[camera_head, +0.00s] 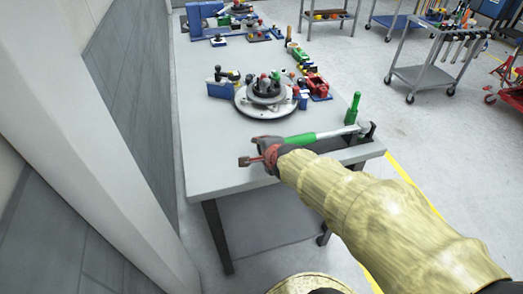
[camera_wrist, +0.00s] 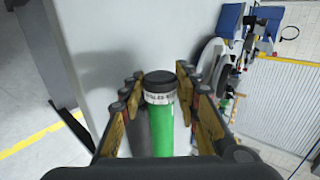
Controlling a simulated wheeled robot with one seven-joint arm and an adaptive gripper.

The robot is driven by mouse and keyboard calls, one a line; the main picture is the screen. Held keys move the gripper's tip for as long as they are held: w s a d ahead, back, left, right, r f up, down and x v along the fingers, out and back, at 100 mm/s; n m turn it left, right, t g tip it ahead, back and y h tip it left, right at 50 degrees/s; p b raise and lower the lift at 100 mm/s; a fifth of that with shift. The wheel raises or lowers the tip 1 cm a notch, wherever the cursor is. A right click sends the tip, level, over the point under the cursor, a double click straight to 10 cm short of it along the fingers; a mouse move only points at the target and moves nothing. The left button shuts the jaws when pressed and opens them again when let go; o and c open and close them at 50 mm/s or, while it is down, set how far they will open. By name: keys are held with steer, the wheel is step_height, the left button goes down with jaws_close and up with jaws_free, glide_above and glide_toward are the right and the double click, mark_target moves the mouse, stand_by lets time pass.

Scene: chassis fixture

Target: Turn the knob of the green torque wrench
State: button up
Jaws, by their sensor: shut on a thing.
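The green torque wrench (camera_head: 315,136) lies across the near end of the grey table, its metal head at a dark block near the right edge. My gripper (camera_head: 258,151) is at the wrench's left end and hides that end in the head view. In the wrist view, the black knob (camera_wrist: 160,77) of the wrench, with a white marked band below it, stands between the two fingers of my gripper (camera_wrist: 158,84). The green handle (camera_wrist: 161,130) runs down toward my palm. My gripper is shut on the wrench's knob end; exact finger contact is hard to see.
The table (camera_head: 215,155) is bare left of the wrench. A green upright object (camera_head: 353,108) stands near the wrench head. A round grey fixture (camera_head: 265,98) and red and blue parts sit farther back. A wall runs along the left; carts stand at the back right.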

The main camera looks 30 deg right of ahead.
steer(key=o, duration=1.2)
steer(key=shift+c, duration=0.2)
steer(key=v, duration=1.2)
steer(key=shift+f, duration=0.1)
